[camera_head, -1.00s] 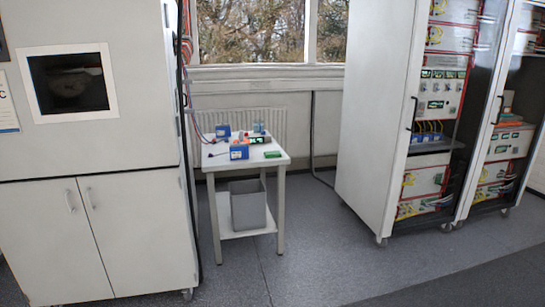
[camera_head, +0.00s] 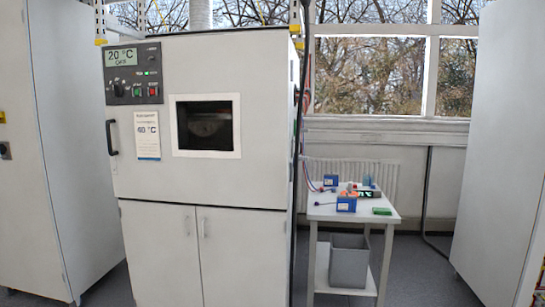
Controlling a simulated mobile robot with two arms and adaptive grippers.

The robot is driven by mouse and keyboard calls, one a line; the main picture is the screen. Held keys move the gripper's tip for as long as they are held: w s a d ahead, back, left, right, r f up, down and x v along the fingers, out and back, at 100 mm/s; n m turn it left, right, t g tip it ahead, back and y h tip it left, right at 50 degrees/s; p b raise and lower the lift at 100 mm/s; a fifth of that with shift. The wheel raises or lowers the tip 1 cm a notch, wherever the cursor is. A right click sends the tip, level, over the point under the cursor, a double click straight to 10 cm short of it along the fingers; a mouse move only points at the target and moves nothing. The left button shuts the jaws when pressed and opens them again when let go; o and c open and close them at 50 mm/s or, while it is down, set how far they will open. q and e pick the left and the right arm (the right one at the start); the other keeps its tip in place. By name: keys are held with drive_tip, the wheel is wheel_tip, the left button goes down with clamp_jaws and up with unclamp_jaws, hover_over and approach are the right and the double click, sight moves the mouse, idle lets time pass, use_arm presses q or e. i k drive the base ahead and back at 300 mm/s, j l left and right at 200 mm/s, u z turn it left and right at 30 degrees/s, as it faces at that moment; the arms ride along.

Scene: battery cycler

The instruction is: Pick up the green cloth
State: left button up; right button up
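A small flat green item (camera_head: 382,211) lies on the front right part of the white table (camera_head: 335,213). It may be the green cloth, but it is too small to tell for sure. A blue box (camera_head: 346,204) stands to its left on the same tabletop. Neither of my grippers is in view.
A large white chamber cabinet (camera_head: 205,230) with a small window stands left of the table. A grey bin (camera_head: 349,262) sits on the table's lower shelf. Tall cabinets stand at the far left (camera_head: 60,150) and far right (camera_head: 495,150). Some floor shows right of the table.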

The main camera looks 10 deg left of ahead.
sight(380, 210)
drive_tip(key=i+l, duration=0.15)
drive_tip(key=i, duration=0.4)
drive_tip(key=i+l, duration=0.2)
drive_tip(key=i, duration=0.35)
